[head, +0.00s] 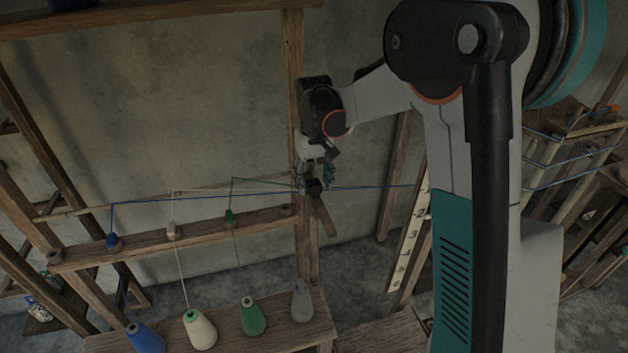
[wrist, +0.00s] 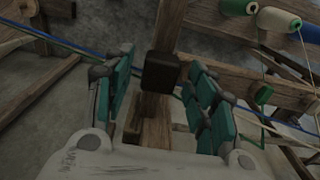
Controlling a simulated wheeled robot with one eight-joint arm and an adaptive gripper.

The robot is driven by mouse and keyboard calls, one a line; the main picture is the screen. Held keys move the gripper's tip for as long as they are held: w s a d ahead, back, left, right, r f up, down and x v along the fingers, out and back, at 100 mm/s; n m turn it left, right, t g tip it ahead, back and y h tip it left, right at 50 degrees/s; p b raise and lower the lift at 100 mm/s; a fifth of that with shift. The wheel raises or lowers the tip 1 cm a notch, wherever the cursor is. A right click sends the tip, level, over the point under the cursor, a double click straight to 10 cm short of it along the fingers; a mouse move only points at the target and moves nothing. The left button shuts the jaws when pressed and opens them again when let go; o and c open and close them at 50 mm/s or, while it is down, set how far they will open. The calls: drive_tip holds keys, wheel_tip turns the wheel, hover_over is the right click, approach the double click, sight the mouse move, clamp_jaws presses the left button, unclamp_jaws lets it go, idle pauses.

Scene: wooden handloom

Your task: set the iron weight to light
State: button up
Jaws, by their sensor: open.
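A small dark block, which looks like the iron weight (head: 314,187), sits on a short slanting wooden arm (head: 324,217) at an upright post. In the wrist view the dark weight (wrist: 160,72) shows between my teal fingers, with wood below it. My gripper (head: 318,173) is open at the weight, with one finger to each side in the wrist view (wrist: 163,68). I see no finger pressing on the weight, and how deep it lies between them I cannot tell. No light or heavy marking is readable.
Blue and green threads (head: 265,191) run close by the weight. Several yarn cones stand on a lower shelf (head: 285,333), including a green cone (head: 251,317). A numbered scale board (head: 411,232) stands right of the post (head: 294,75). A plain wall is behind.

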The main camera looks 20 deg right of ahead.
sight(314, 182)
wheel_tip(314, 182, up, 12)
idle(0.4)
drive_tip(key=shift+f, duration=0.1)
drive_tip(key=shift+c, duration=0.3)
